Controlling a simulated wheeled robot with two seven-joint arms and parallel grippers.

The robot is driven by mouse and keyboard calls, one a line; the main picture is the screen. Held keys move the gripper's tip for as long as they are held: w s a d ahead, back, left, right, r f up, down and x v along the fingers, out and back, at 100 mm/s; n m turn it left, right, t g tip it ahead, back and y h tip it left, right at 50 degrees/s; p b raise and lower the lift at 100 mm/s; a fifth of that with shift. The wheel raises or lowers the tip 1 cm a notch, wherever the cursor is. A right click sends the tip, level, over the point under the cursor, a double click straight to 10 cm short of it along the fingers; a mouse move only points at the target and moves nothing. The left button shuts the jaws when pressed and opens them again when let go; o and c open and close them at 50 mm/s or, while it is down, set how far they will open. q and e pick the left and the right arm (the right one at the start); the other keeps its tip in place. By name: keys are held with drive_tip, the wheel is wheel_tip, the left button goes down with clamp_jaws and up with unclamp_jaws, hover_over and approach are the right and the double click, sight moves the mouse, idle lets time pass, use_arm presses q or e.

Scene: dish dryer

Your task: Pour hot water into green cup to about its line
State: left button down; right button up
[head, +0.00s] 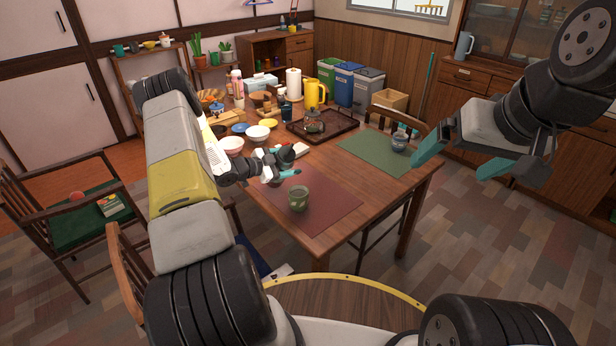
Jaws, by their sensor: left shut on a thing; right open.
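The green cup (299,198) stands upright on the dark red placemat (330,208) at the near side of the table. I cannot see its water level or line clearly. My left gripper (287,164) is over the table just behind and left of the cup, apart from it. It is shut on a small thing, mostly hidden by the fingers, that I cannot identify. My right gripper (462,155) is open and empty, right of the table. A yellow pitcher (315,94) stands at the back of the table. A teapot (313,121) sits on the dark tray (345,127).
A blue-grey cup (398,143) stands on the green placemat (372,155). Bowls (258,133), a paper roll (293,84) and other items crowd the table's left and back. A blue-grey jug (463,45) stands on the right cabinet. The red placemat right of the cup is clear.

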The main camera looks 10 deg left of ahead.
use_arm(q)
drive_tip(key=shift+s+d+f+m, duration=0.2)
drive_tip(key=shift+d+f+m, duration=0.1)
drive_tip(key=shift+m, duration=0.2)
drive_tip(key=shift+f+m+t+y, duration=0.25)
drive_tip(key=shift+m+t+y, duration=0.05)
drive_tip(key=shift+m+y, duration=0.1)
drive_tip(key=shift+f, duration=0.1)
drive_tip(key=shift+w+a+r+m+t+y+p, duration=0.1)
drive_tip(key=shift+r+m+t+y+p, duration=0.15)
drive_tip(key=shift+m, duration=0.5)
drive_tip(key=shift+r+m+t+y+p, duration=0.15)
drive_tip(key=shift+m+t+y+p, duration=0.15)
drive_tip(key=shift+m, duration=0.45)
idle(1.1)
drive_tip(key=shift+f+m+p, duration=0.55)
drive_tip(key=shift+f+m, duration=0.15)
drive_tip(key=shift+f, duration=0.35)
idle(0.8)
drive_tip(key=shift+d+r+m+t+p, duration=0.2)
drive_tip(key=shift+r+m+t+p, duration=0.15)
drive_tip(key=shift+r, duration=0.25)
idle(1.4)
